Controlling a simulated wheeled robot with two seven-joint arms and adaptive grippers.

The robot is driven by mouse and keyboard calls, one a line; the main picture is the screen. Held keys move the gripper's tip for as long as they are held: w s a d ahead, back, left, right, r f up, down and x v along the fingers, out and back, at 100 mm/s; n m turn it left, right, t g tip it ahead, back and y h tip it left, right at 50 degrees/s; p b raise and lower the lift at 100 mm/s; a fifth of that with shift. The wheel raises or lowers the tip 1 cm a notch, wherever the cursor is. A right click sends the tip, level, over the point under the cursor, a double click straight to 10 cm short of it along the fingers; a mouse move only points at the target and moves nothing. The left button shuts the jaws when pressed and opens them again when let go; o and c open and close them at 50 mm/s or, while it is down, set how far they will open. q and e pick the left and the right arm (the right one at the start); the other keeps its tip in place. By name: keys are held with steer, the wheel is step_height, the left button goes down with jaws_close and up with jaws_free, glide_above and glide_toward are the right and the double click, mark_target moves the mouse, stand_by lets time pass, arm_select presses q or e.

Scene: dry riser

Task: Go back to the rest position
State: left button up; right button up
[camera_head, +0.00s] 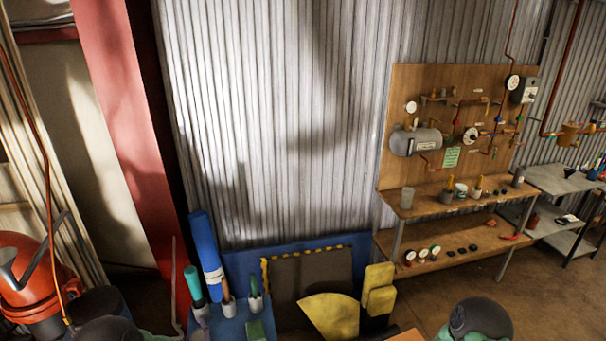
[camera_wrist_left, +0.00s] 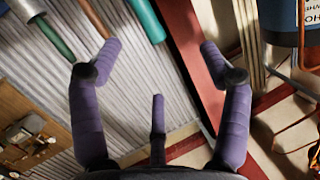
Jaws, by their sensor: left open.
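My left gripper (camera_wrist_left: 161,74) shows in the left wrist view with its purple-wrapped fingers spread wide. Nothing is between its fingertips; the corrugated wall and the red post are seen behind the gap. In the head view I cannot make out the left gripper. Only rounded dark parts of my arms show at the bottom edge, at lower left and lower right. My right gripper shows in neither view.
A blue stand (camera_head: 232,328) with handled tools and a blue roll (camera_head: 206,254) stands at bottom centre-left. A wooden workbench (camera_head: 455,243) with gauges stands right. An orange machine (camera_head: 28,275) is far left, near the red post (camera_head: 120,110).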

arm_select(q)
steer(key=s+d+f+g+h, duration=0.1)
steer(key=s+d+f+h, duration=0.1)
steer(key=f, duration=0.3)
steer(key=s+d+f+m+g+h, duration=0.1)
steer(key=s+d+f+g+h, duration=0.1)
steer(key=f, duration=0.3)
steer(key=s+d+f+g+h, duration=0.2)
steer(key=s+d+f+h, duration=0.1)
steer(key=d+f, duration=0.1)
steer(key=shift+s+d+f+m, duration=0.15)
steer(key=shift+f+m, duration=0.25)
steer(key=shift+f, duration=0.15)
steer(key=s+d+f+m+g+h+b, duration=0.1)
steer(key=s+d+f+g+h, duration=0.3)
steer(key=s, duration=0.6)
steer(key=s+d+f+g+h, duration=0.1)
steer(key=s+d+f+g, duration=0.4)
steer(key=s, duration=0.5)
step_height(320, 180, down, 6)
steer(key=w+d+m+t+b, duration=0.1)
steer(key=d+b, duration=0.1)
steer(key=b, duration=0.7)
steer(key=shift+w, duration=0.3)
steer(key=shift+d, duration=0.1)
